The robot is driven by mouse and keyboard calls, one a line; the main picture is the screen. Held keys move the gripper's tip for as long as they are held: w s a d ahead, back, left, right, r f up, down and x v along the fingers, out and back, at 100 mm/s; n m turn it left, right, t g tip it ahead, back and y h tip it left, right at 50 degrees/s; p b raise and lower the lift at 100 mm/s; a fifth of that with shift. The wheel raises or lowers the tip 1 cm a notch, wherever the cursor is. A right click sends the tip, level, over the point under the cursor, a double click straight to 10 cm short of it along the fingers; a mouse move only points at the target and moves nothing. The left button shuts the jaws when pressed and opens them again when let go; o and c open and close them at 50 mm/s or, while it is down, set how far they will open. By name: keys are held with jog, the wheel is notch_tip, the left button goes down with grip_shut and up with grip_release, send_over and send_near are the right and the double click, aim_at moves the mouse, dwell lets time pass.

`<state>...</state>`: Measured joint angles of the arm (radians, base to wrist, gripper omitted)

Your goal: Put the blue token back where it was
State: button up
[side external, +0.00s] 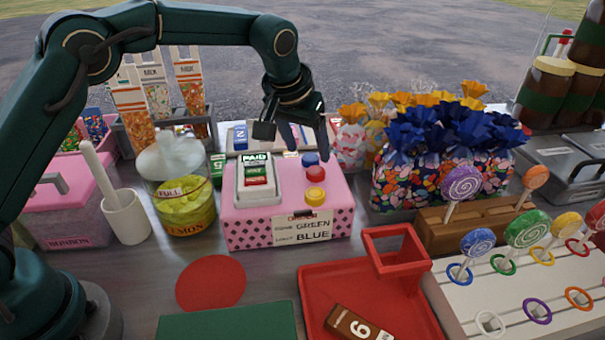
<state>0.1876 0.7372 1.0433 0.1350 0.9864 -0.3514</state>
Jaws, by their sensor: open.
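My gripper (304,143) is open, fingers pointing down, above the back of the pink box (240,232). A blue round piece (310,159) shows just below the fingers, at the back of a row with a red round piece (316,173) and a yellow one (315,196). I cannot tell whether the fingers touch it. A blue block with white lettering (239,138) stands behind the box; which blue thing is the token is unclear. On the box, a white holder (241,196) bears green and red pieces and the word PAID.
Left are a lemon jar (185,208), a white cup (126,218) and a pink bonbon tub (70,218). Right are wrapped sweet bags (440,165) and a lollipop rack (480,290). In front lie a red disc (211,282) and a red tray (318,285) with a brown block (356,326).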

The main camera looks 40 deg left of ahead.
jog(key=s+a+r, duration=0.2)
jog(key=s+r, duration=0.7)
jog(key=r, duration=0.3)
jog(key=s+a+f, duration=0.2)
jog(key=s+f, duration=0.1)
jog(key=s, duration=0.6)
jog(key=s+a+f+m+t, duration=0.1)
jog(key=s+f, duration=0.3)
jog(key=s, duration=0.5)
jog(key=shift+a, duration=0.4)
jog(key=shift+s, duration=0.1)
